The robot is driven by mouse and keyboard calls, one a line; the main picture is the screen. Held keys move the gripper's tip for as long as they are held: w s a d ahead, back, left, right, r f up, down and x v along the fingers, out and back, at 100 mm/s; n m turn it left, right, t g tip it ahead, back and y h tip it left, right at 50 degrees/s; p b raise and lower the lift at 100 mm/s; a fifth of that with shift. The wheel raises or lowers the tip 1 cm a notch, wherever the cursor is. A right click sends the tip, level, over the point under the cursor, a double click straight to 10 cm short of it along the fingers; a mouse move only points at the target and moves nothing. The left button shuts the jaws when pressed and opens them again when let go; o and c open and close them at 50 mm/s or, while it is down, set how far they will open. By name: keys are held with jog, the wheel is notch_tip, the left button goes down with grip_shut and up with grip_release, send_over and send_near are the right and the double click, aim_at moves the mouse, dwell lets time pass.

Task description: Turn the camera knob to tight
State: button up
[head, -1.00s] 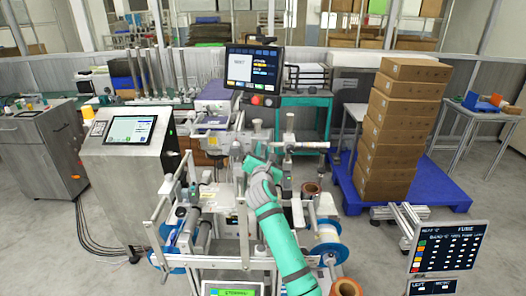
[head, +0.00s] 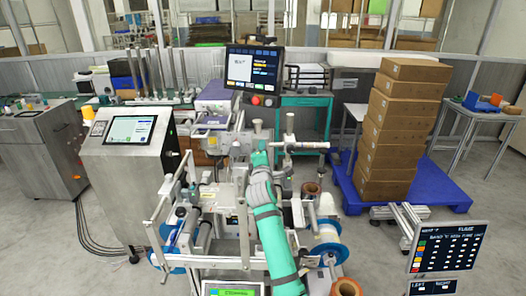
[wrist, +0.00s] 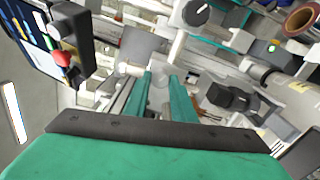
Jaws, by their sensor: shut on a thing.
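My gripper (head: 260,148) is at the upper middle of the machine, in front of the monitor. In the wrist view its two green fingers (wrist: 162,80) are close together, with a pale part between their tips. This looks like the camera knob, but its outline and any tight mark are mostly hidden by the fingers. In the head view a pale round-topped part (head: 257,126) stands just beyond the fingertips. A separate dark dial with a white mark (wrist: 195,12) sits on a pale post at the top of the wrist view, apart from the fingers.
The monitor (head: 252,70) with a red button stands behind the gripper. A pale horizontal bar and post (head: 291,142) are close on the right. Film reels (head: 328,254) and rollers lie lower on the machine. Stacked boxes (head: 398,130) stand far right.

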jog(key=shift+d+m, duration=0.1)
jog(key=shift+m, duration=0.6)
jog(key=shift+r, duration=0.1)
jog(key=o, duration=1.1)
jog(key=shift+c, duration=0.2)
jog(key=s, duration=1)
jog(key=shift+s, duration=0.4)
